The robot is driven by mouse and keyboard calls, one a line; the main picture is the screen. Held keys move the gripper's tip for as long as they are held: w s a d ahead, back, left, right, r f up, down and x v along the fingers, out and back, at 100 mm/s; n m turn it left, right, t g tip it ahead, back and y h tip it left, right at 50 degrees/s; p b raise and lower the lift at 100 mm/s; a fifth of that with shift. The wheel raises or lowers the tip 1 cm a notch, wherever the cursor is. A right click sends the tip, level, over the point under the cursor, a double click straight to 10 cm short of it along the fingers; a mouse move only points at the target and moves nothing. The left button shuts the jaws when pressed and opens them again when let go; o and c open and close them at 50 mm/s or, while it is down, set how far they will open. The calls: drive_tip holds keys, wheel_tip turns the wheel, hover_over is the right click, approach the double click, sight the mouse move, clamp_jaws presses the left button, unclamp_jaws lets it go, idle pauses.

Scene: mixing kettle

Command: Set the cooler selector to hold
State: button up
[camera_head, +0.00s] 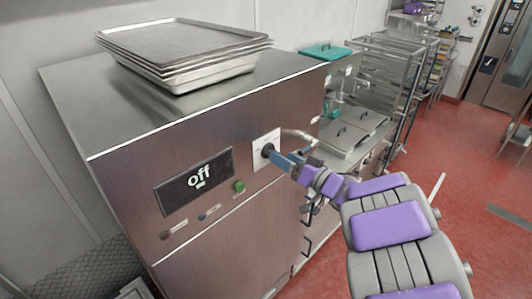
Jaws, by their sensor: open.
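The cooler is a steel cabinet with a dark display (196,181) that reads "off". The selector (267,150) is a black knob on a white plate (259,160), right of the display. The plate's lettering is too small to read. My gripper (276,157) is open, with its blue fingers right at the knob. The fingers partly cover the knob, and I cannot tell whether they touch it.
A green button (239,186) and small controls sit below the display. Stacked metal trays (185,50) rest on top of the cabinet. A steel counter (350,135) and wire racks (385,75) stand behind. Red floor (480,200) is clear at right.

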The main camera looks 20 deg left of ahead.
drive_tip(key=x, duration=0.3)
drive_tip(key=shift+w+b, duration=0.1)
drive_tip(key=shift+b, duration=0.3)
drive_tip(key=shift+a, duration=0.2)
drive_tip(key=shift+w+a+p, duration=0.15)
drive_tip(key=shift+a+p, duration=0.15)
drive_tip(key=shift+p, duration=0.25)
drive_tip(key=shift+c, duration=0.4)
